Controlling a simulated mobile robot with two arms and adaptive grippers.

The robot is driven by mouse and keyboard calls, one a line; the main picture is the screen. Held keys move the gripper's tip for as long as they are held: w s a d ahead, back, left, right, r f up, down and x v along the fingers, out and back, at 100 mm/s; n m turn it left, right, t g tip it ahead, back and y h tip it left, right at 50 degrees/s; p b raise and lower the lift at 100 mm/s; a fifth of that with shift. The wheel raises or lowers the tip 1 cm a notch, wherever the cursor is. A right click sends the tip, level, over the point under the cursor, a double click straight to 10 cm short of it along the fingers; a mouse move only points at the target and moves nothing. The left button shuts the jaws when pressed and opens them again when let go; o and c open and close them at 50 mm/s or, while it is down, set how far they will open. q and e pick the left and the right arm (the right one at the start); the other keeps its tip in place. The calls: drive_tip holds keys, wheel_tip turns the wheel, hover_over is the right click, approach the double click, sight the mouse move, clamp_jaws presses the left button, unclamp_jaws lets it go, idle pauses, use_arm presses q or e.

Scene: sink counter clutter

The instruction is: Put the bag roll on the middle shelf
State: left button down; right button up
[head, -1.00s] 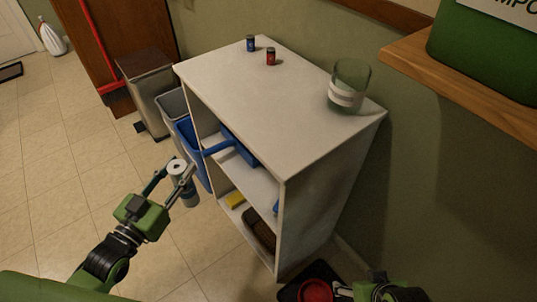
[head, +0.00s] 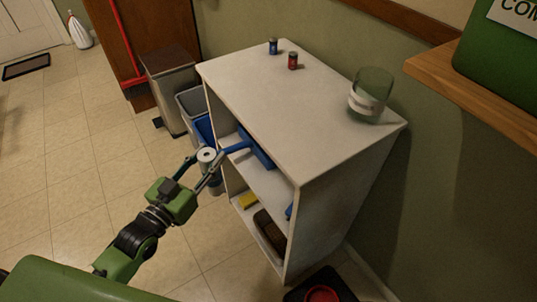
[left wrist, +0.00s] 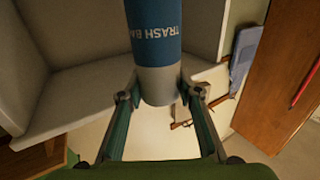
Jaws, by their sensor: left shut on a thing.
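In the left wrist view the bag roll (left wrist: 155,40) shows a blue label reading "TRASH BA" and a grey lower end. My left gripper (head: 208,167) is shut on it and holds it upright, in front of the shelf unit's open side. The white shelf unit (head: 300,90) has a middle shelf (head: 272,188) with a blue dustpan (head: 258,154) on it, its handle sticking out at the front. My right gripper is out of view.
A yellow sponge (head: 247,200) and a brown brush (head: 270,231) lie on the lower shelf. Bins (head: 193,104) stand left of the unit. Two small cans (head: 292,60) and a glass jar (head: 370,94) stand on top. The middle shelf's front right part looks clear.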

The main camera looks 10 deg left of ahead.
use_arm(q)
drive_tip(key=w+d+b, duration=0.1)
drive_tip(key=w+d, duration=1)
wheel_tip(320, 180, down, 7)
drive_tip(key=b, duration=0.2)
drive_tip(key=shift+b, duration=0.35)
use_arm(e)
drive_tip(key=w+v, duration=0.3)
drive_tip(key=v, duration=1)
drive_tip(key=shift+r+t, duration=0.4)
use_arm(q)
drive_tip(key=shift+w, duration=0.1)
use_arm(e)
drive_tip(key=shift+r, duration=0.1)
use_arm(q)
drive_tip(key=c, duration=1.6)
unclamp_jaws()
drive_tip(key=shift+f, duration=0.1)
drive_tip(key=shift+o, duration=0.7)
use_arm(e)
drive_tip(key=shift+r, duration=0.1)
